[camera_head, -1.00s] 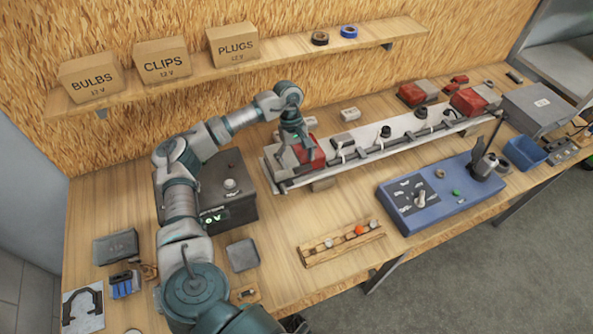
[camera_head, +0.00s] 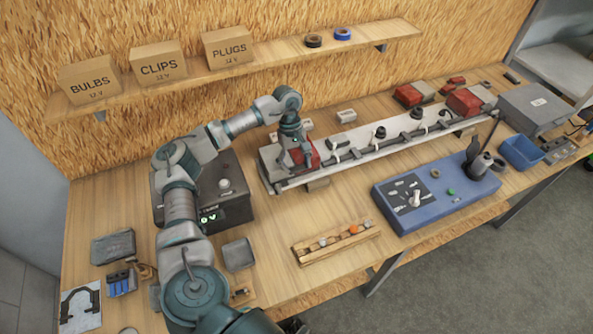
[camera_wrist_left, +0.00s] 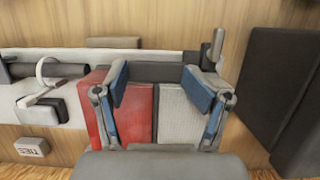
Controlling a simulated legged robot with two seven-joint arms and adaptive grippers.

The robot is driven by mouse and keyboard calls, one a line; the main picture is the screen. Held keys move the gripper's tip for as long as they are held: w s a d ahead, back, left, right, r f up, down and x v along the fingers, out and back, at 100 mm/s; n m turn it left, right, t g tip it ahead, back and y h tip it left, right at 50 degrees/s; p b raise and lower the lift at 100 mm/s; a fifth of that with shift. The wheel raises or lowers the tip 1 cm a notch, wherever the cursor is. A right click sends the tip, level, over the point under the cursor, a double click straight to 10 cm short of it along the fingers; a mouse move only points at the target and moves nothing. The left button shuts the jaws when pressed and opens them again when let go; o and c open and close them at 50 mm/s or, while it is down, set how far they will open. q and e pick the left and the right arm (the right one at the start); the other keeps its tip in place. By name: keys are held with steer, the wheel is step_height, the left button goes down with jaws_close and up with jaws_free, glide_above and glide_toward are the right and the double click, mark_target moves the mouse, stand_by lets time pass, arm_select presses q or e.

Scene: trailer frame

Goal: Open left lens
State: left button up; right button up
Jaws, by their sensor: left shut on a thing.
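The left lens (camera_wrist_left: 141,112) is a block with a red part and a pale grey-white part, at the left end of the long light bar. In the head view its red part (camera_head: 314,158) shows beside my gripper, and the rest is largely hidden. My left gripper (camera_head: 297,158) is down at the lens. In the left wrist view its blue-padded fingers (camera_wrist_left: 162,88) straddle the lens, one over the red part and one at the pale part's outer edge. It is shut on the lens. My right gripper is not in view.
The light bar (camera_head: 385,150) runs right with black fittings and another red lens (camera_head: 464,101) at its far end. A dark box with a display (camera_head: 226,190) stands left of it. A blue tester (camera_head: 440,192) and a wooden holder (camera_head: 337,243) are in front.

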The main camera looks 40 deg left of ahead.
arm_select(q)
steer(key=shift+d, duration=0.15)
steer(key=shift+w+r+p, duration=0.3)
steer(key=shift+r+p, duration=0.2)
steer(key=shift+r, duration=0.25)
steer(key=shift+c, duration=1)
steer(key=shift+p+v, duration=0.4)
steer(key=shift+v, duration=0.35)
steer(key=c, duration=0.8)
steer(key=shift+r, duration=0.3)
jaws_close()
steer(key=shift+w+a+r+p, duration=0.1)
steer(key=shift+a+r+p, duration=0.25)
steer(key=shift+r+p, duration=0.1)
steer(key=shift+a+f, duration=0.15)
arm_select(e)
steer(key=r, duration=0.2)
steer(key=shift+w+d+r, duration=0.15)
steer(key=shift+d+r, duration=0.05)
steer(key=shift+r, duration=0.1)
